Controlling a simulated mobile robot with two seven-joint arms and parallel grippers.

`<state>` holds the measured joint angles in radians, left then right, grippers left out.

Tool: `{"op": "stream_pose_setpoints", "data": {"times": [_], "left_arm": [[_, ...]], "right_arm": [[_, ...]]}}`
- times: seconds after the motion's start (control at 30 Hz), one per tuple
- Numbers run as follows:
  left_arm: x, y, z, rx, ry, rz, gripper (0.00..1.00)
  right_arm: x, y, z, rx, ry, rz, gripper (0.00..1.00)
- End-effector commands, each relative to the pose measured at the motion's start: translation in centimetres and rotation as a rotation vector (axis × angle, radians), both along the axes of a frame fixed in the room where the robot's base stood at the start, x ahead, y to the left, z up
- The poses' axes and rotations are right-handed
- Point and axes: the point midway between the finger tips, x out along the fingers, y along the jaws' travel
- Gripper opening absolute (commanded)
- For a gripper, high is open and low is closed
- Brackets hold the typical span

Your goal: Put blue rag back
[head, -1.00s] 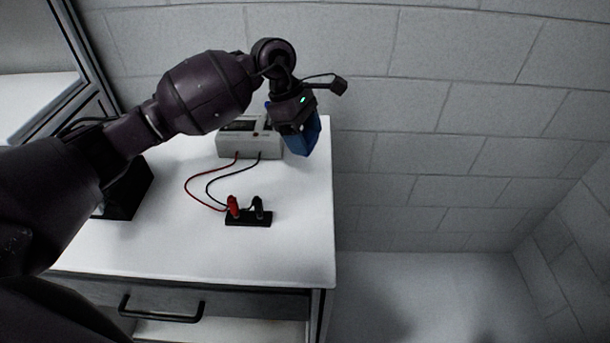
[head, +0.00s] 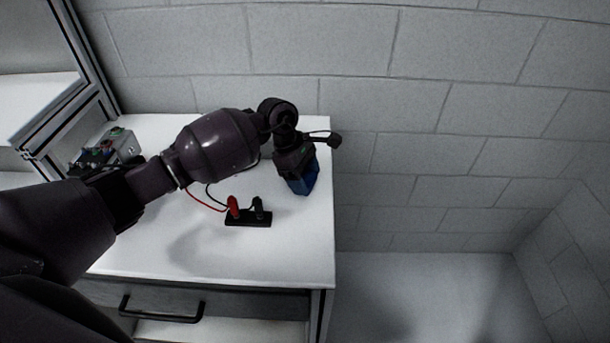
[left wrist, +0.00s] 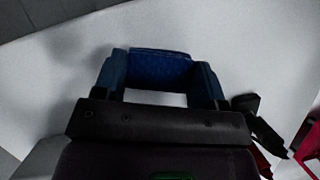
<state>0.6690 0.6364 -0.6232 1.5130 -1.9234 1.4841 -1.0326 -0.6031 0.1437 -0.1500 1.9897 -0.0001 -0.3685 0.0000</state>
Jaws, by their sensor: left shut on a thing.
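My left gripper (head: 302,184) is over the right part of the white tabletop, pointing down, near its right edge. In the left wrist view, the blue rag (left wrist: 160,68) is a blue, textured piece spanning the gap between the two blue fingers, and the gripper (left wrist: 160,80) is shut on it. In the head view the blue of fingers and rag runs together, so I cannot tell them apart. I cannot tell whether the rag touches the tabletop. My right gripper is not in view.
A black terminal block (head: 248,219) with red and black plugs and leads sits left of the gripper. The grey meter behind is mostly hidden by my arm. A metal-and-green device (head: 120,143) stands at the back left. A drawer with a black handle (head: 160,311) is below the tabletop (head: 270,258).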

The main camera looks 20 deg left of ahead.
Motion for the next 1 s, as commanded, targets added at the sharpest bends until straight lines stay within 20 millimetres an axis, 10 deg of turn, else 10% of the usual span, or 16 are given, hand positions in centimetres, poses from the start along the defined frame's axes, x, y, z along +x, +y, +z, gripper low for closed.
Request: {"op": "stream_pose_setpoints", "data": {"times": [0.33, 0.37, 0.5, 1.0], "left_arm": [[0.0, 0.0, -0.3, 0.000, -0.001, 0.000, 0.43], [0.0, 0.0, -0.3, 0.000, -0.001, 0.000, 0.68], [0.0, 0.0, -0.2, 0.000, -0.001, -0.001, 0.90], [0.1, 0.6, 1.4, 0.002, -0.004, -0.001, 0.91]], "right_arm": [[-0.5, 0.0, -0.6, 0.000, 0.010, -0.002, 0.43], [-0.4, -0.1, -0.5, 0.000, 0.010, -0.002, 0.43], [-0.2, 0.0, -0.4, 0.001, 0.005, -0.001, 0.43], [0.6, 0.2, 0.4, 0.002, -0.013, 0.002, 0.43]]}}
